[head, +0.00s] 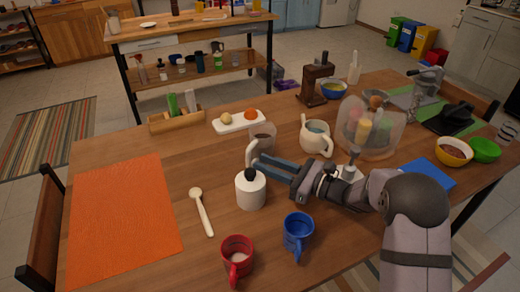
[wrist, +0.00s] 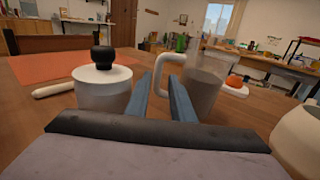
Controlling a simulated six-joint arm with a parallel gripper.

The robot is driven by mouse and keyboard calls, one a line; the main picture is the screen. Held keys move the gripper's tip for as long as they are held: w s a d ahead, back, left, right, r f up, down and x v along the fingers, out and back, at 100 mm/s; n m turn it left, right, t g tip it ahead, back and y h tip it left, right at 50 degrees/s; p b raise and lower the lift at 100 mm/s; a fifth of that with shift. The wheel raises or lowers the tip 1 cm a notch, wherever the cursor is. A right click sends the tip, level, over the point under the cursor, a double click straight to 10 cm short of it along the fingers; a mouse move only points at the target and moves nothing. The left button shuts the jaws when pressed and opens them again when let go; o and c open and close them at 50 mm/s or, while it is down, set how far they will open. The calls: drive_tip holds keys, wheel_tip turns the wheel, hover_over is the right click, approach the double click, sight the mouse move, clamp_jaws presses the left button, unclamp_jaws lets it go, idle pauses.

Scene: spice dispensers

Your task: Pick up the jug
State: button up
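A clear jug (head: 264,136) with a white handle stands on the wooden table, just beyond my gripper. It also shows in the wrist view (wrist: 205,88), with murky contents low inside. My gripper (head: 262,162) is open, its two blue fingers apart with a gap between them. In the wrist view, the fingertips (wrist: 162,80) point at the white handle, which appears in line with the gap. I cannot tell whether the handle is between the fingers or just ahead of them. The fingers hide part of the jug's lower side.
A white pot with a black knob (head: 250,188) stands close by my gripper; it is left of the fingers in the wrist view. A cream pitcher (head: 316,138) stands to the right. Red (head: 237,262) and blue (head: 298,236) mugs stand nearer. The orange mat (head: 125,215) is bare.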

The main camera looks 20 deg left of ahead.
sight(248, 158)
drive_tip(key=shift+w+a+f+p, duration=0.1)
drive_tip(key=shift+w+a+p, duration=0.05)
drive_tip(key=shift+a, duration=1.35)
drive_tip(key=shift+w+a+f+p, duration=0.1)
drive_tip(key=shift+w+a+p, duration=0.05)
drive_tip(key=shift+a, duration=1.35)
clamp_jaws()
drive_tip(key=shift+r, duration=0.15)
